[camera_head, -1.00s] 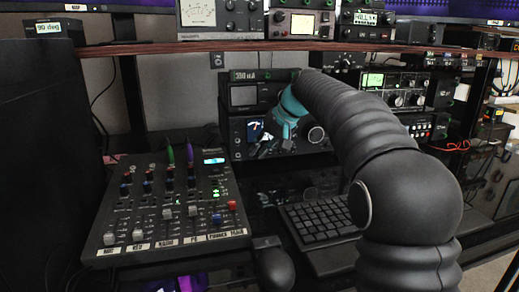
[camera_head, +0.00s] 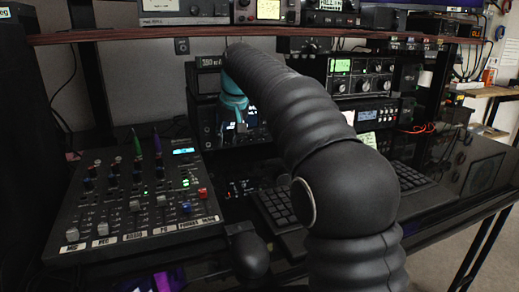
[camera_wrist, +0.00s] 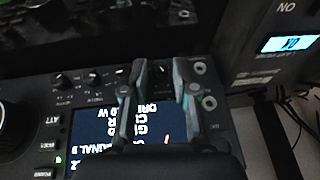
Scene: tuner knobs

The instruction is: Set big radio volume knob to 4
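The big radio (camera_head: 208,125) is a black set with a lit screen, on the lower shelf behind the mixer. My arm covers its right part in the head view. In the wrist view its face appears upside down, with the screen (camera_wrist: 92,140) at the lower middle, a row of small knobs (camera_wrist: 87,76) along it and a large dark knob (camera_wrist: 14,130) at the left edge. My gripper (camera_wrist: 161,68) is open, its two fingers apart over the screen's right side and the small controls. In the head view my gripper (camera_head: 238,126) is in front of the screen. I cannot read the volume setting.
A mixer (camera_head: 105,225) with sliders stands front left. A radio with a green display (camera_head: 360,76) stands right of my arm. A wooden shelf edge (camera_head: 130,36) runs above.

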